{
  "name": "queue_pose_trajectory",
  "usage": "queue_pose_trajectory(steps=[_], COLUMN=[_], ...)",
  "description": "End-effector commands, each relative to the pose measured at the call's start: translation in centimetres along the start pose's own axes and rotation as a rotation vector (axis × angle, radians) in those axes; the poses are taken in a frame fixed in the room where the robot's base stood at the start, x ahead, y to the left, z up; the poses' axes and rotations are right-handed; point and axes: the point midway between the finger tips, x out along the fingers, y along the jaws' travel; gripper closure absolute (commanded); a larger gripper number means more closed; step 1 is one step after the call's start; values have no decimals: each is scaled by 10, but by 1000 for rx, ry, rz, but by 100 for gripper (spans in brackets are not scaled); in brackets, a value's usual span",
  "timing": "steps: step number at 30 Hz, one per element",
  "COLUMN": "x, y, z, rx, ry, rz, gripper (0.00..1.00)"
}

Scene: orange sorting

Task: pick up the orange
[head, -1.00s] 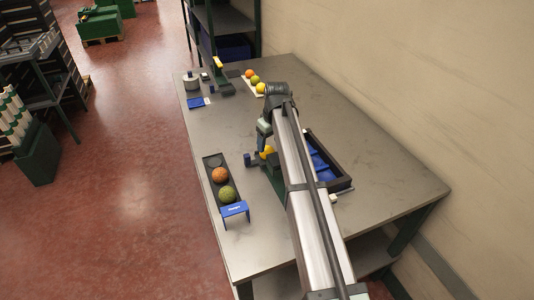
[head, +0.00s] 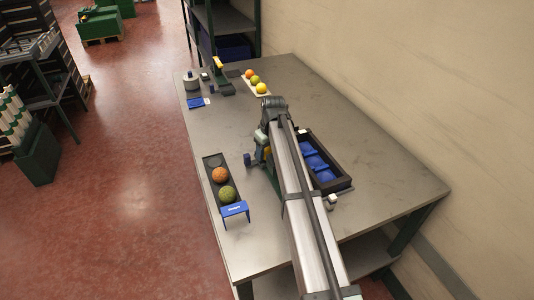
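An orange ball-shaped fruit (head: 219,174), the orange, sits in a dark narrow tray (head: 213,160) at the table's left front. A mottled green fruit (head: 227,194) lies just in front of it in the same tray. My gripper (head: 262,150) hangs from the far end of my arm, to the right of the orange and apart from it. Its fingers are too small and too hidden to tell whether they are open or shut. Another orange fruit (head: 249,73) lies on a pale strip at the back.
A blue labelled stand (head: 235,210) is at the tray's near end. A dark-rimmed crate (head: 341,185) with blue contents is right of my arm. A green fruit (head: 255,80) and a yellow one (head: 261,88) are at the back. The table's right side is clear.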

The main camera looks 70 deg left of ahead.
Motion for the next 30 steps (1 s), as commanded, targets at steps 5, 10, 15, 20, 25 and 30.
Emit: queue_pose_trajectory(steps=[5,10,15,20,25,30], x=[0,0,-5,-24,-54,-80], y=[0,0,0,0,0,0], z=[0,0,-1,-4,-9,-13], rx=[0,0,0,0,0,0], ry=[0,0,0,1,1,1], rz=[0,0,0,1,1,0], gripper=[71,79,79,79,79,79])
